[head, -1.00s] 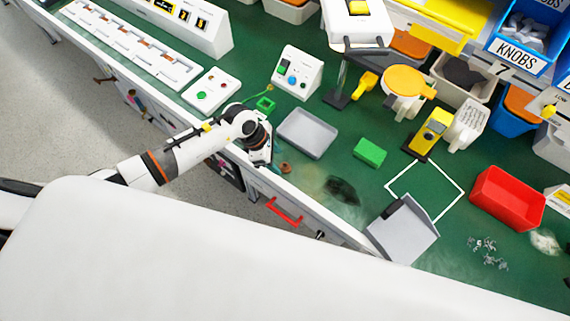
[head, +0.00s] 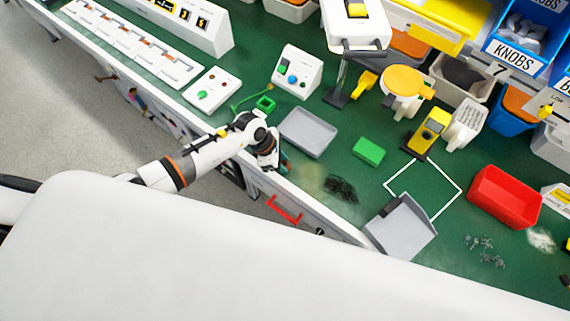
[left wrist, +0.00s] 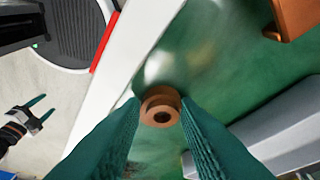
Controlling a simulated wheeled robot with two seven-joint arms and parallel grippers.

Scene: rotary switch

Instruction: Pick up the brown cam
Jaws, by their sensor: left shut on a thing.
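The brown cam (left wrist: 160,107) is a small round brown piece with a hole, between the fingertips in the left wrist view. My left gripper (left wrist: 160,112) is shut on it, with one teal finger at each side. In the head view my left gripper (head: 283,166) is at the front edge of the green bench, left of the grey tray's near corner. The cam cannot be made out there. Whether it touches the bench is unclear. My right gripper (left wrist: 44,112) shows small at the left of the left wrist view, fingers apart and empty.
A grey tray (head: 307,133) and a green block (head: 368,151) are right of the gripper. A grey dustpan-like tray (head: 402,228) and a red bin (head: 505,197) stand further right. A red handle (head: 284,209) is on the bench front below.

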